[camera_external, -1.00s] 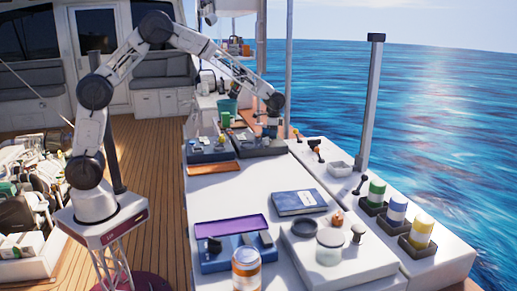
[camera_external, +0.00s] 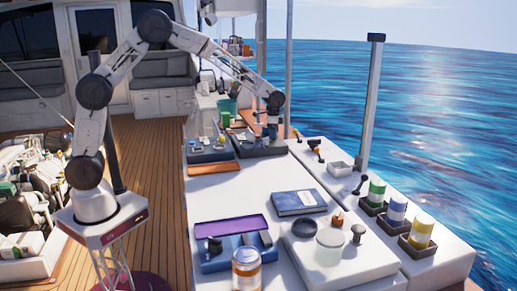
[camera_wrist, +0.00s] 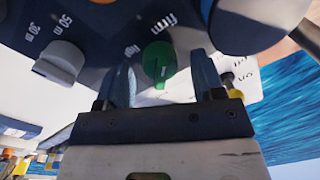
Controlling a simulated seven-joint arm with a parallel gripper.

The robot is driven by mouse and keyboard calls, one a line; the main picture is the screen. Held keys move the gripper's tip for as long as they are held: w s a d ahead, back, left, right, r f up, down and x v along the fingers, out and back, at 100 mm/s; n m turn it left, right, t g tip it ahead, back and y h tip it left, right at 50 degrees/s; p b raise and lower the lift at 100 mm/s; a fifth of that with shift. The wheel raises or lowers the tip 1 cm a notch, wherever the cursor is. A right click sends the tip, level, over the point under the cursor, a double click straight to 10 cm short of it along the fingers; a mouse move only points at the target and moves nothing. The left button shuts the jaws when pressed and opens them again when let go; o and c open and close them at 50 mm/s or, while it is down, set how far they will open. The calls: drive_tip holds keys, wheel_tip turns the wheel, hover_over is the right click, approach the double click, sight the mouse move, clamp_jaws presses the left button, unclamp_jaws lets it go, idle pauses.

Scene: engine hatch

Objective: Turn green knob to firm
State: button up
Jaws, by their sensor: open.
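The green knob (camera_wrist: 158,62) shows in the wrist view on a dark panel (camera_wrist: 105,28). The word "firm" is printed above it, and another label, partly hidden, lies to its upper left. A small pale mark shows on the knob's lower part; which label it is set to I cannot tell. My gripper (camera_wrist: 161,64) is open, one finger on either side of the knob, with gaps visible. In the external view my gripper (camera_external: 272,122) is low over the far end of the white counter; the knob cannot be made out there.
A grey knob (camera_wrist: 60,62) marked 30 m and 50 m sits left of the green one.

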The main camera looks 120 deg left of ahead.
drive_tip(key=shift+d+r, duration=0.2)
drive_tip(key=shift+r, duration=3.25)
drive_tip(key=shift+w, duration=0.1)
